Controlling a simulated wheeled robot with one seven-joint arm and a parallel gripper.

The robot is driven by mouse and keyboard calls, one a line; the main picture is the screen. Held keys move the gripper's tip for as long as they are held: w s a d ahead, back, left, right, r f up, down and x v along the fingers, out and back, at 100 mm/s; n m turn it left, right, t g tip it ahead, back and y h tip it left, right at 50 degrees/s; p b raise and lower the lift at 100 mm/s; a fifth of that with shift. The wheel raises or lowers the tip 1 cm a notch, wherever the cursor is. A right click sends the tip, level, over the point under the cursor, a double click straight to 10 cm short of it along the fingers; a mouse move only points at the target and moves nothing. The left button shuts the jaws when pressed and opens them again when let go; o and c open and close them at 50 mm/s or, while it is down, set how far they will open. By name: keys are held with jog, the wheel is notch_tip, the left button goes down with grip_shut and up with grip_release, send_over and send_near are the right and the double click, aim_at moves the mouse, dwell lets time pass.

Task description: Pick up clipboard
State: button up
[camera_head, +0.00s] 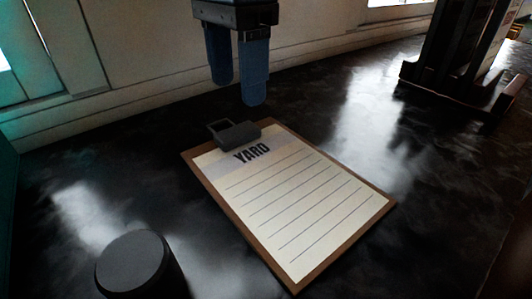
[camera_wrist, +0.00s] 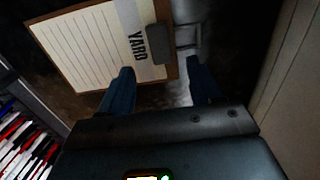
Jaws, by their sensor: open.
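The clipboard (camera_head: 300,193) lies flat on the dark, shiny surface. It has a brown board, a lined sheet headed YARD and a dark clip at its top end. In the wrist view the clipboard (camera_wrist: 90,47) is at the upper left, with its clip toward the fingers. My gripper (camera_head: 238,93) is open and empty, above and just behind the clip end in the head view. In the wrist view my gripper (camera_wrist: 160,80) has its two blue fingers apart, with the clip end seen beyond and between them. Nothing touches the clipboard that I can see.
A dark round cylinder (camera_head: 138,265) stands at the front left. A dark upright frame (camera_head: 455,60) on a base stands at the back right. A pale wall (camera_head: 140,60) runs behind. Colourful striped items (camera_wrist: 25,140) show at the lower left of the wrist view.

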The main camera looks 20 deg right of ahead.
aim_at(237, 130)
jog(key=shift+a+f+p, duration=0.15)
jog(key=shift+f+p, duration=0.1)
jog(key=shift+f, duration=1.5)
jog(key=shift+a+f+p, duration=0.1)
jog(key=shift+f+p, duration=0.15)
jog(key=shift+f, duration=1.45)
jog(key=c, duration=1.1)
